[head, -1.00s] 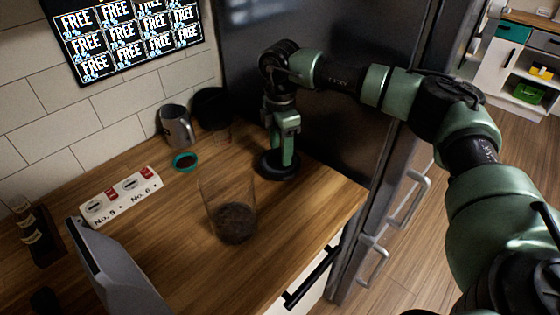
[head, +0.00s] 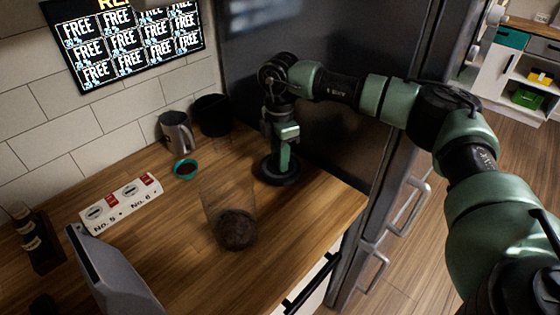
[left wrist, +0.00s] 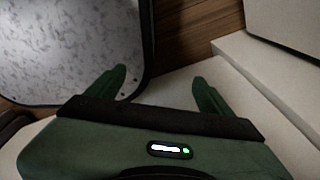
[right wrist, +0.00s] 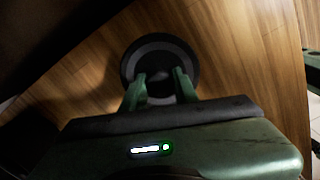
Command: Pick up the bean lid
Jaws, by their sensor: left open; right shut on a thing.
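The bean lid (head: 265,172) is a round black disc at the back right of the wooden counter. My right gripper (head: 282,160) points straight down over it and is shut on its raised middle part. In the right wrist view the lid (right wrist: 186,52) lies flat beyond the green fingertips (right wrist: 160,84). It is at the counter surface; I cannot tell if it touches. My left gripper (left wrist: 160,84) shows only in the left wrist view, open and empty. A clear container (head: 214,200) with dark beans stands left of and in front of the lid, with no lid on it.
A steel jug (head: 177,132), a dark cylindrical container (head: 211,112) and a small teal-rimmed cup (head: 185,169) stand along the back. A white switch box (head: 121,203) is at left. The dark fridge (head: 310,125) stands close behind my right arm. The counter's front right is clear.

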